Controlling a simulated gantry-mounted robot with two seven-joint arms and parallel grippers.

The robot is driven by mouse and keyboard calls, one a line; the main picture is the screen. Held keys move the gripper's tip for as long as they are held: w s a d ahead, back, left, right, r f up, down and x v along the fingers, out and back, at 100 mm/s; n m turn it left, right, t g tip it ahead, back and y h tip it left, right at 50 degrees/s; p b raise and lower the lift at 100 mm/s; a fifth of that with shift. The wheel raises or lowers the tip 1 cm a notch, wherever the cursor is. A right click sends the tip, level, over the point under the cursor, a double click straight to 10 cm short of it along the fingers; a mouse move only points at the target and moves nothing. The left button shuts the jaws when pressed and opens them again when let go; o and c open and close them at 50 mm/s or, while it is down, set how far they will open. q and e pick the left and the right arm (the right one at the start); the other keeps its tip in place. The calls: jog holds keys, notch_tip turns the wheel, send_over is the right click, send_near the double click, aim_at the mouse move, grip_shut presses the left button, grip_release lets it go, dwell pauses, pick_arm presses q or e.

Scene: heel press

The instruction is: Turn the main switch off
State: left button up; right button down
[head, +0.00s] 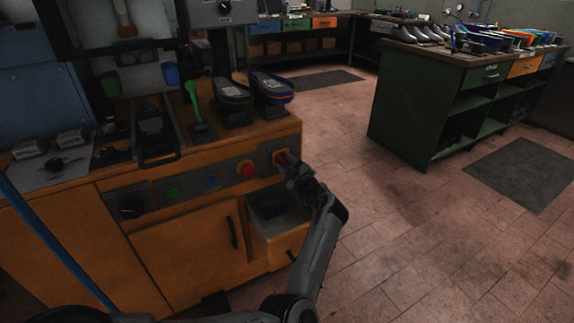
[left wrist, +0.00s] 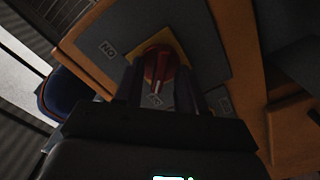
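The main switch is a red rotary knob on a yellow plate at the right end of the orange machine's front panel (head: 281,157). In the left wrist view the red knob (left wrist: 160,64) is near the top middle, its raised grip running roughly up and down the picture. A label reading ON, seen upside down, lies to its left; another label at its right is too small to read. My left gripper (head: 290,162) is in front of the switch. Its two fingers (left wrist: 158,88) stand apart on either side of the grip; contact cannot be told. My right gripper is out of view.
A red push button (head: 247,170), a blue button (head: 211,183), a green button (head: 173,191) and a black dial (head: 130,206) sit left of the switch. An open drawer (head: 287,238) juts out below. Shoe forms (head: 272,88) stand on top.

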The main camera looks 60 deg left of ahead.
pick_arm(q)
jog(key=shift+d, duration=0.3)
jog(key=d+p, duration=0.4)
jog(key=d, duration=0.6)
jog(key=shift+s, duration=0.4)
